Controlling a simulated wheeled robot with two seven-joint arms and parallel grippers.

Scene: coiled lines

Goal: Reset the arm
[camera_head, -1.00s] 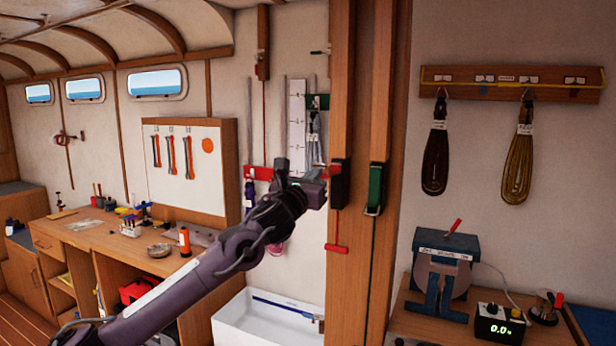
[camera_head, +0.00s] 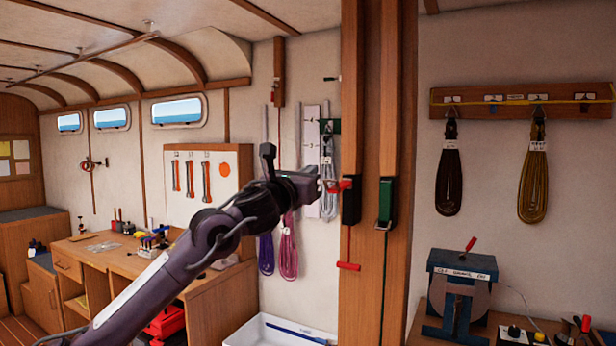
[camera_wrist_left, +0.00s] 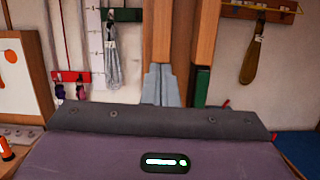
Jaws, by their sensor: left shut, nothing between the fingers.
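My left arm (camera_head: 165,270) comes in from the lower left of the head view and reaches up to the right. My left gripper (camera_head: 328,184) is raised in front of the wall, just left of the wooden post (camera_head: 365,120) in the picture. Its grey fingers (camera_wrist_left: 162,84) are together and empty in the left wrist view. They point toward the post and do not clearly touch anything. My right gripper shows in neither view.
A grey coil (camera_head: 327,185), a purple coil (camera_head: 266,254) and a pink coil (camera_head: 288,255) hang behind the gripper. A black holder (camera_head: 350,207) and a green holder (camera_head: 386,203) are on the post. A white bin (camera_head: 265,330) is below.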

